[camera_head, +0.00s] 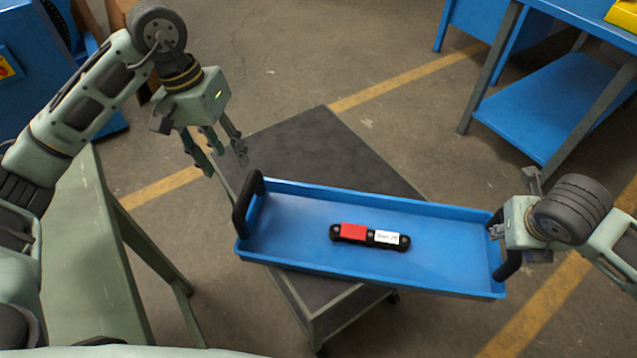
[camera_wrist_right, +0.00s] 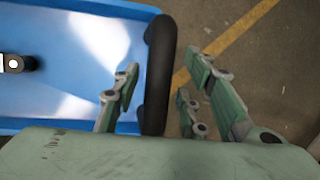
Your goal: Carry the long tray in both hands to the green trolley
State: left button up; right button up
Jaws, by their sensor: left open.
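The long blue tray (camera_head: 450,275) lies across a cart with a dark top (camera_head: 320,140) and a grey-green frame; its right end juts past the cart's edge. It has a black handle at each end. My left gripper (camera_head: 222,160) is open and empty, above and left of the left handle (camera_head: 247,203), apart from it. My right gripper (camera_head: 497,228) is at the right handle (camera_head: 508,265). In the right wrist view its fingers (camera_wrist_right: 160,92) stand apart on both sides of that black handle (camera_wrist_right: 157,75), with gaps visible.
A black part with a red block and a white label (camera_head: 370,235) lies in the tray. A green table (camera_head: 90,230) stands at the left, a blue bench with a lower shelf (camera_head: 555,100) at upper right.

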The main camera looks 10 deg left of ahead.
jog(key=v, duration=1.1)
jog(key=shift+s+r, duration=0.15)
jog(key=shift+r, duration=0.2)
